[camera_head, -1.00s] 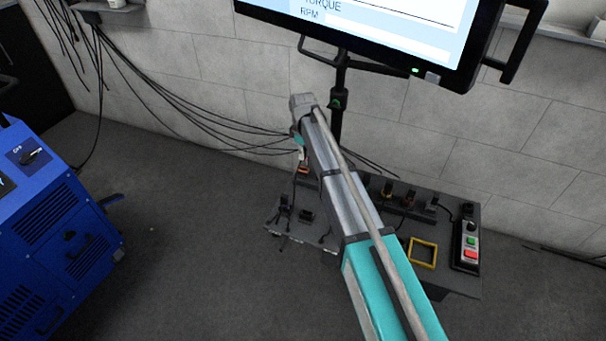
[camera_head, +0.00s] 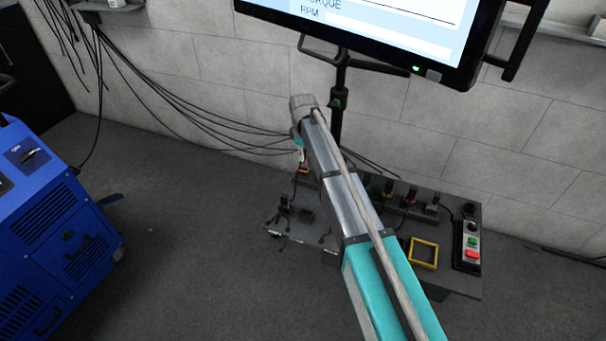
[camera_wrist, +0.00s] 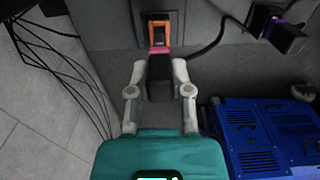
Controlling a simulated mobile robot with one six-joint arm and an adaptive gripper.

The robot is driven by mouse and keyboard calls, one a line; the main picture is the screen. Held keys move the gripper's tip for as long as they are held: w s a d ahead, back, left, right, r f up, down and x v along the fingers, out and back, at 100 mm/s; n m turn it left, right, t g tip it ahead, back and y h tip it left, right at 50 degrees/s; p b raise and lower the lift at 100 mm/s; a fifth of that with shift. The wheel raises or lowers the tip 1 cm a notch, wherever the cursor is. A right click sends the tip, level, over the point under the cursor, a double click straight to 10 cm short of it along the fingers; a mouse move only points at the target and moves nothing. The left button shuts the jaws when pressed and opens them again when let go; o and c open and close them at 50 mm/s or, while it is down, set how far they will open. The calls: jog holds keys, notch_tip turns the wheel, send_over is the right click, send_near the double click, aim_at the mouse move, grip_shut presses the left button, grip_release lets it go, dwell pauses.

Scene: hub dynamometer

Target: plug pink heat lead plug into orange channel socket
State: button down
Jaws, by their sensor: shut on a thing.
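In the wrist view my gripper (camera_wrist: 159,77) is shut on a black plug with a pink band at its front end, the pink heat lead plug (camera_wrist: 158,66). A black lead curves away from it to the right. The orange channel socket (camera_wrist: 159,32), an orange-rimmed opening in a dark grey panel, is straight ahead of the plug's pink end. The plug's front is close to the socket's lower edge; I cannot tell if they touch. In the head view my arm hides most of the gripper, and a bit of orange (camera_head: 303,170) shows beside it.
A black plug with a purple band (camera_wrist: 277,30) sits at the upper right of the wrist view. The dark bench (camera_head: 455,277) carries a yellow square frame (camera_head: 423,252) and a button box (camera_head: 468,241). A blue machine (camera_head: 60,240) stands left, with open floor between.

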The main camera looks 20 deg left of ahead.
jog(key=shift+f+b, duration=1.5)
dwell(0.3)
jog(key=shift+c, duration=2.3)
grip_release()
jog(key=shift+r, duration=0.15)
